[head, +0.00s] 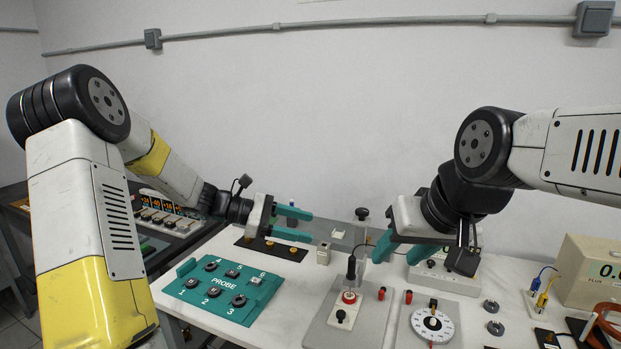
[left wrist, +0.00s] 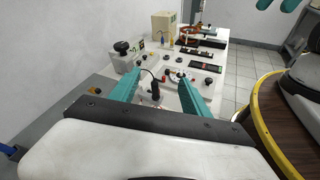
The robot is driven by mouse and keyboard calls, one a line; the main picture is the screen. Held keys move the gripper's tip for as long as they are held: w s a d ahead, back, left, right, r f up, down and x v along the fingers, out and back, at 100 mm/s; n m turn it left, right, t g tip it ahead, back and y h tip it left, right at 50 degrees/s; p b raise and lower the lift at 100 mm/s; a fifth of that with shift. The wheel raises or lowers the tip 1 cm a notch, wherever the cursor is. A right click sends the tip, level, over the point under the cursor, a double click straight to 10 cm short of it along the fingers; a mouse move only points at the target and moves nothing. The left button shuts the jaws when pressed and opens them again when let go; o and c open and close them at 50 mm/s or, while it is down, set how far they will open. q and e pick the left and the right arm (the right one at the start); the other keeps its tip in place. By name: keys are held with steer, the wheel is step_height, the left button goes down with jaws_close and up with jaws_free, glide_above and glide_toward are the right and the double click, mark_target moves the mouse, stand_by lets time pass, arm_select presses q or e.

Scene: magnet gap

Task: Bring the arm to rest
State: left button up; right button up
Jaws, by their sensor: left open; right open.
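My left gripper (head: 292,224) is open and empty, with two teal fingers pointing right above the back of the bench in the head view. In the left wrist view, its fingers (left wrist: 160,90) are spread apart with nothing between them. My right gripper (head: 384,252) is open in the head view, its teal fingers pointing left and down near the clear upright of the central fixture. I see nothing held in either gripper. Part of the right gripper is hidden by its own wrist.
A teal probe board (head: 222,305) with numbered sockets lies at the left. A grey fixture (head: 325,325) with a black-knobbed post stands in the middle. A white dial (head: 432,325) is to its right. A beige meter box (head: 590,275) stands at the far right.

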arm_select(q)
steer(key=s+a+r+m+t+y, duration=0.1)
steer(key=s+a+r+m+y, duration=0.1)
steer(key=s+a+m+y, duration=0.2)
steer(key=s+a+r+m+t+y, duration=0.2)
steer(key=s+m, duration=0.4)
steer(key=s, duration=0.5)
steer(key=s+a+r+m+t+y, duration=0.2)
steer(key=s+a+r+m+y, duration=0.2)
steer(key=s, duration=0.4)
steer(key=shift+a+r+m+y, duration=0.15)
steer(key=shift+a+m+y, duration=0.75)
steer(key=shift+m+y, duration=0.25)
